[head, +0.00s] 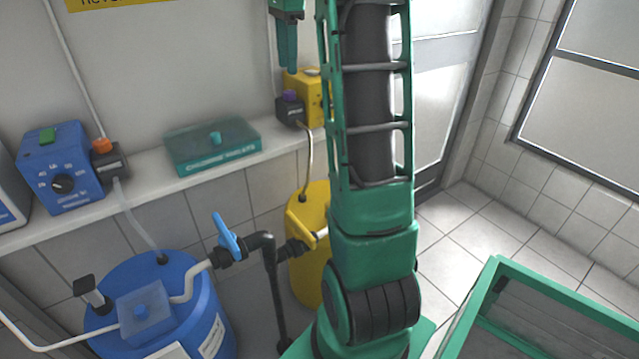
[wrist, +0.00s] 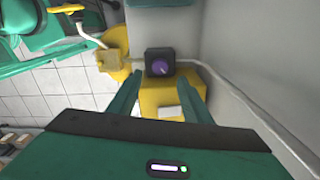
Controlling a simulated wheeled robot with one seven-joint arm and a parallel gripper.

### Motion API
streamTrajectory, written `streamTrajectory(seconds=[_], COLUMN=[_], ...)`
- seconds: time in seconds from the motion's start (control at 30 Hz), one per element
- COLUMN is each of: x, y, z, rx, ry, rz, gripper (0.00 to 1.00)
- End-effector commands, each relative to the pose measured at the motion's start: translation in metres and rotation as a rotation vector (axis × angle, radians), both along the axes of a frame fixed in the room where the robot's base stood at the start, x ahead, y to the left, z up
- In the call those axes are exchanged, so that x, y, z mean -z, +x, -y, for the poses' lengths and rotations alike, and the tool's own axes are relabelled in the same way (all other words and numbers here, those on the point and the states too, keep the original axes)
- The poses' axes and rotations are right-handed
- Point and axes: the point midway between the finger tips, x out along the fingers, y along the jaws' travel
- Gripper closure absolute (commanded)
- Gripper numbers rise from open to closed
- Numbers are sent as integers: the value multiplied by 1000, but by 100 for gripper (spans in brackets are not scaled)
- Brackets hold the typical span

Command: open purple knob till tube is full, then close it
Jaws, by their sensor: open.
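The purple knob (head: 290,95) sits on top of a small black valve block (head: 290,112) in front of a yellow box on the shelf. In the wrist view the purple knob (wrist: 161,67) faces the camera, in the middle of the dark block. My gripper (wrist: 162,95) is open and empty, with its two green fingers on either side of the line to the knob, apart from it. In the head view my gripper (head: 288,70) points down above the knob.
A yellow barrel (head: 311,270) and a blue barrel (head: 205,320) stand below the shelf. A blue pump box (head: 62,172), an orange knob (head: 102,146) and a teal box (head: 212,146) are on the shelf to the left. A green-framed cart (head: 490,290) stands at the lower right.

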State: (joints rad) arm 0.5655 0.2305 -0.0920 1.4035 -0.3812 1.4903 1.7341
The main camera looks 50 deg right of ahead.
Motion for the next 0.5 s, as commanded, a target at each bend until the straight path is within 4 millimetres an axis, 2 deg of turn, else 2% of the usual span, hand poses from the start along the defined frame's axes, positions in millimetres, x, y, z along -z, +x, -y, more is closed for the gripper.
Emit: streamTrajectory(seconds=[0.27, 0.5], x=[8, 19], y=[-21, -47], z=[-26, -54], rx=[-134, -291], ry=[13, 22], rz=[7, 18], gripper=[55, 55])
